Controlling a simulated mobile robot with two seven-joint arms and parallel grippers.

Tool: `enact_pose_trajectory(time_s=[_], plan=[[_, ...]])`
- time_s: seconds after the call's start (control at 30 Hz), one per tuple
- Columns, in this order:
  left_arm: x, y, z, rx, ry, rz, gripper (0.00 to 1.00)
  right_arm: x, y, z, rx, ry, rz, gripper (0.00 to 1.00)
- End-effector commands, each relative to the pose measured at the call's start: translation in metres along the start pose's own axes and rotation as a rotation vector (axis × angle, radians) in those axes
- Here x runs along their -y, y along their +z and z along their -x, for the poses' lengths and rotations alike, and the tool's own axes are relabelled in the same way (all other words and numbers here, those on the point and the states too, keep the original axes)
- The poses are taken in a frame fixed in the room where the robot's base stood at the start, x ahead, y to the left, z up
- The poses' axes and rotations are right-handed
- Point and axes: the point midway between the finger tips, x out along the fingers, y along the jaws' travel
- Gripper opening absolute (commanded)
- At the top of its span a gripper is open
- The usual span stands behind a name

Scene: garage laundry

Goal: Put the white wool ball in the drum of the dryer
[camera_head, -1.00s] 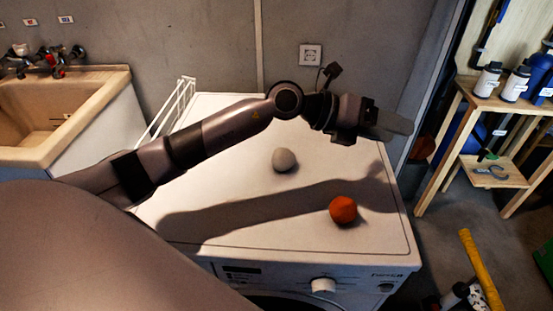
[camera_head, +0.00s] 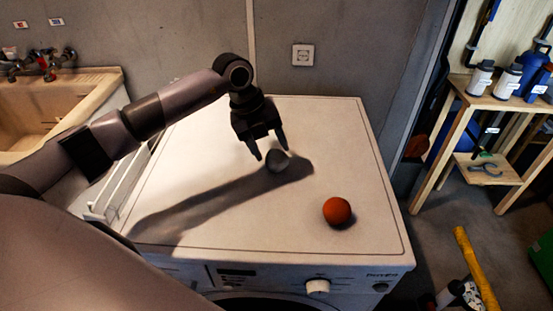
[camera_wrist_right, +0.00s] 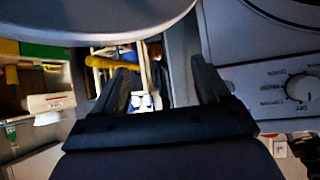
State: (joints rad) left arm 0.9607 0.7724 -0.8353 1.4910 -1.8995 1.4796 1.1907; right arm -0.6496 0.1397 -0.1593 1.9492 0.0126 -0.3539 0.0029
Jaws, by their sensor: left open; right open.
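The white wool ball (camera_head: 277,162) lies on the white top of the dryer (camera_head: 220,215) and looks grey in the arm's shadow. My left gripper (camera_head: 271,153) points down at the ball with its fingers open, close around or just above it; contact cannot be told. An orange-red ball (camera_head: 337,211) lies nearer the front edge. The dryer's drum is hidden in the head view; only the top of its round door shows. My right gripper (camera_wrist_right: 160,65) is open and empty in the right wrist view, beside the dryer front with its knob (camera_wrist_right: 301,87).
A sink (camera_head: 50,110) stands at the left and a white wire rack (camera_head: 112,190) is beside the dryer. A wooden shelf (camera_head: 450,140) with bottles stands at the right. A yellow-handled thing (camera_head: 475,270) is on the floor at the front right.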

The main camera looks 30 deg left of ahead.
Motion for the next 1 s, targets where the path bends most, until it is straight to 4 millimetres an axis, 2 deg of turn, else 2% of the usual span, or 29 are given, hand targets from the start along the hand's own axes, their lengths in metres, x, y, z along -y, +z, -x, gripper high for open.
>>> enact_pose_trajectory(time_s=[0.1, 0.23, 0.53, 0.63, 0.67, 0.77, 0.8, 1.0], plan=[[-0.001, 0.001, -0.019, -0.004, 0.001, 0.002, 0.57, 0.000, -0.005, 0.004, 0.000, 0.000, 0.000, 0.75], [0.000, 0.002, -0.035, -0.001, -0.001, -0.001, 0.57, 0.000, -0.005, 0.004, 0.000, 0.000, 0.000, 0.75], [0.000, 0.002, -0.040, 0.000, -0.002, -0.002, 0.57, 0.000, -0.005, 0.004, 0.000, 0.000, 0.000, 0.75], [0.000, 0.002, -0.040, 0.000, -0.002, -0.002, 0.25, 0.000, -0.005, 0.004, 0.000, 0.000, 0.000, 0.75], [0.000, 0.002, -0.040, 0.000, -0.002, -0.002, 0.21, 0.000, -0.005, 0.004, 0.000, 0.000, 0.000, 0.75], [0.000, 0.002, -0.040, 0.000, -0.002, -0.002, 0.21, 0.000, -0.005, 0.004, 0.000, 0.000, 0.000, 0.75], [0.000, 0.002, -0.039, 0.000, -0.003, -0.002, 0.16, 0.000, -0.005, 0.004, 0.000, 0.000, 0.000, 0.75], [0.000, 0.002, -0.039, 0.001, -0.003, -0.002, 0.16, 0.000, -0.005, 0.004, 0.000, 0.000, 0.000, 0.75]])
